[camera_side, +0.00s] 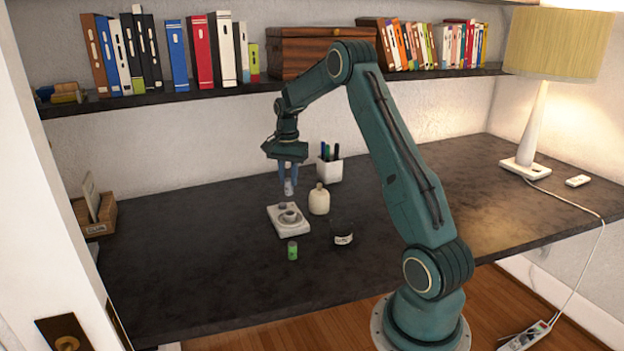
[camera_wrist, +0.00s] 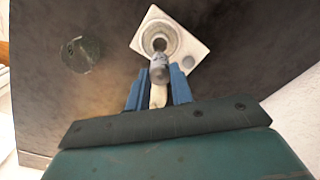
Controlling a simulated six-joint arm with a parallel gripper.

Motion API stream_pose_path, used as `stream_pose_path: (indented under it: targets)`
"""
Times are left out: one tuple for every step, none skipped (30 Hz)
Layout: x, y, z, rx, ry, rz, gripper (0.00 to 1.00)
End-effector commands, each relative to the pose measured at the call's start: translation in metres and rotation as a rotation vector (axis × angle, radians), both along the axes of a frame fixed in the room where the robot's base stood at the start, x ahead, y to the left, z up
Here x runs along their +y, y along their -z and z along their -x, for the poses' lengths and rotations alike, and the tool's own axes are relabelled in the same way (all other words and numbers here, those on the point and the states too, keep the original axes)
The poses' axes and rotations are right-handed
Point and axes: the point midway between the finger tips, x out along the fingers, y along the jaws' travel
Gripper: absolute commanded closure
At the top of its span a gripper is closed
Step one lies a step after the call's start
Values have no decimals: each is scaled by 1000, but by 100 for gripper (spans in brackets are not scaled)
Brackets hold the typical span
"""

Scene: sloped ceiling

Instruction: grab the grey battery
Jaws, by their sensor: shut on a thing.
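My gripper (camera_side: 288,172) points down over the desk, its blue fingers shut on the grey battery (camera_side: 289,187). The battery hangs upright below the fingertips, clear of the desk, above and behind the white square scale-like plate (camera_side: 274,222). In the wrist view the battery (camera_wrist: 159,70) shows as a grey cylinder end between the blue fingers (camera_wrist: 158,82), with the white plate (camera_wrist: 200,45) beyond it. The plate carries a round dish (camera_side: 289,217) and a small grey round piece.
A white pen cup (camera_side: 329,169) is behind. A wooden organiser (camera_side: 96,216) sits at the left, a lamp (camera_side: 540,110) at the right. The right of the desk is mostly clear.

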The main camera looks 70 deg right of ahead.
Motion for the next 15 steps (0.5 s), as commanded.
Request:
stream_pose_path:
  targets:
    - [-1,-13,-1,-4,0,3,100]
    - [-1,-20,-1,-5,0,4,100]
    - [-1,-29,-1,-4,0,4,100]
    - [-1,-35,-1,-4,0,3,100]
    - [-1,-42,-1,-4,0,3,100]
    - [0,-50,-1,-3,0,3,100]
    - [0,-56,0,-4,0,3,100]
    - [0,-61,-1,-3,0,3,100]
    - [-1,-68,-1,-3,0,3,100]
    - [0,-73,0,-2,0,2,100]
    - [0,-77,-1,-3,0,2,100]
    - [0,-83,0,-2,0,2,100]
    - [0,-87,0,-2,0,2,100]
    - [0,-90,0,-2,0,2,100]
    - [0,-94,0,-2,0,1,100]
